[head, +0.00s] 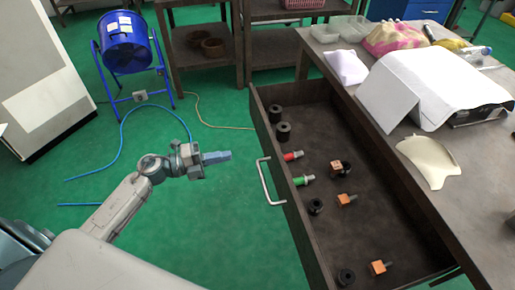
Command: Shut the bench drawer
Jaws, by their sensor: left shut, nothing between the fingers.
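The bench drawer (375,200) is pulled well out from the brown bench (480,228), towards the left. Its front panel (283,190) carries a pale bar handle (266,181) on the outer face. Inside lie several black round parts, several orange blocks, a red-tipped part (292,155) and a green-tipped part (303,180). My left gripper (224,156) is shut and empty, with bluish fingers pointing right. It is left of the handle in the picture, with a gap between them. My right gripper is not in view.
A blue drum fan (128,42) stands on the green floor at the upper left, with a blue hose and a yellow cable nearby. A shelf (200,62) stands behind. The bench top holds a white sheet (440,80), bags and trays.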

